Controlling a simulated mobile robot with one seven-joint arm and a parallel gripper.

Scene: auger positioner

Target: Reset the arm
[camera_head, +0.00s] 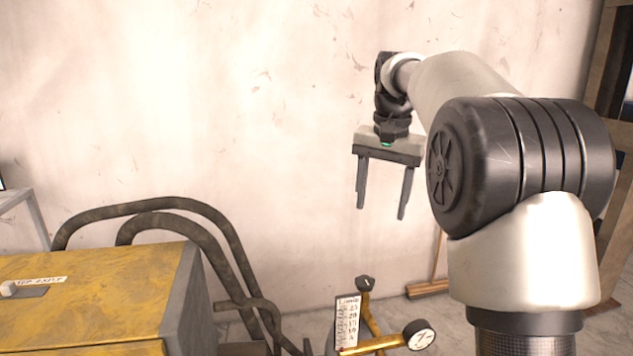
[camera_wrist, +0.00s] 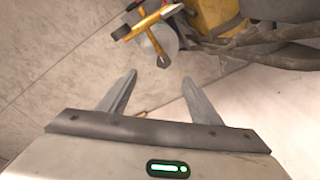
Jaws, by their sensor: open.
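My gripper (camera_head: 382,213) hangs pointing down in front of the pale wall in the head view, with its two fingers apart and nothing between them. In the wrist view my gripper (camera_wrist: 158,78) is also open and empty, with its fingers spread above the floor. It touches nothing that I can see. My arm reaches in from the right side of the head view and bends back toward the wall.
A yellow machine (camera_head: 90,295) stands at lower left, with dark hoses (camera_head: 190,215) behind it. A broom (camera_head: 428,289) leans on the wall. The air around my gripper is clear.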

